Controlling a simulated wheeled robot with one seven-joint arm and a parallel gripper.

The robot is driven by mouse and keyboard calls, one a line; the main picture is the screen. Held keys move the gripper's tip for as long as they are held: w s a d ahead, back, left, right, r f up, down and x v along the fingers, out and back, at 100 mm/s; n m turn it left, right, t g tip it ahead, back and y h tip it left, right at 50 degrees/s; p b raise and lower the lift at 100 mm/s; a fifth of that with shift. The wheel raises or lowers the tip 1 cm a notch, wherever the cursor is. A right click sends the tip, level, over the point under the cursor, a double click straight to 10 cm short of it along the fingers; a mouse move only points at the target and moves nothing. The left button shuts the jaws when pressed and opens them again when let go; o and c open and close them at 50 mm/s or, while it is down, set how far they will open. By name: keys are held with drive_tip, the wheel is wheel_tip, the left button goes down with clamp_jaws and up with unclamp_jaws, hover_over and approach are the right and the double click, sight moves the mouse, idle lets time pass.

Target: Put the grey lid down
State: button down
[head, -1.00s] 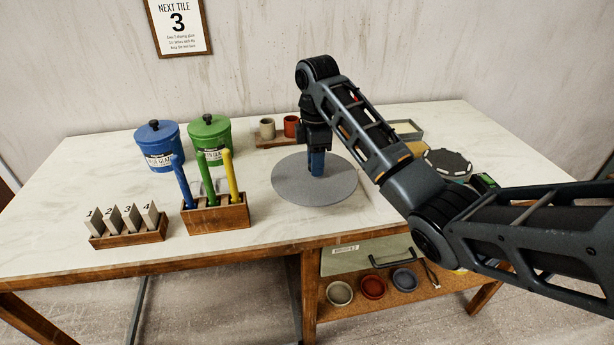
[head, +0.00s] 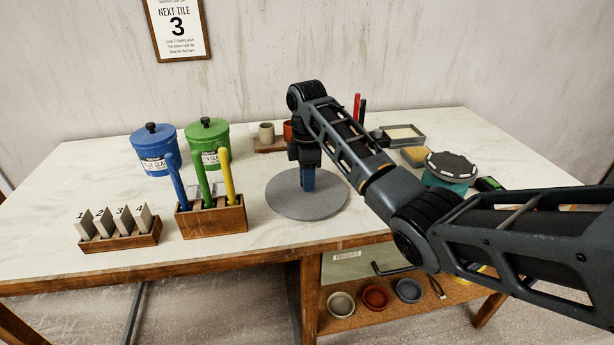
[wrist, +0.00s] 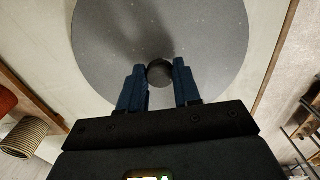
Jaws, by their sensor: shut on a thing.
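The grey lid (head: 290,200) is a wide flat disc at the middle of the table, near its front edge. In the wrist view the lid (wrist: 200,35) fills the top middle, with a round dark knob (wrist: 160,73) at its lower part. My gripper (head: 307,182) points down over the lid, and its blue fingers (wrist: 160,88) are shut on the knob. The lid looks level and close to the tabletop (head: 110,200). I cannot tell whether its underside touches the table.
Left of the lid stand a wooden holder (head: 212,218) with coloured tools, a tile rack (head: 122,238), a blue pot (head: 156,150) and a green pot (head: 208,140). Cups (head: 267,132) stand behind. A teal pot with a dark lid (head: 451,166) and trays (head: 404,134) are at right.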

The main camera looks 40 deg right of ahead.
drive_tip(key=shift+f, duration=0.15)
drive_tip(key=c, duration=0.8)
unclamp_jaws()
wheel_tip(320, 180, up, 12)
drive_tip(key=p, duration=0.5)
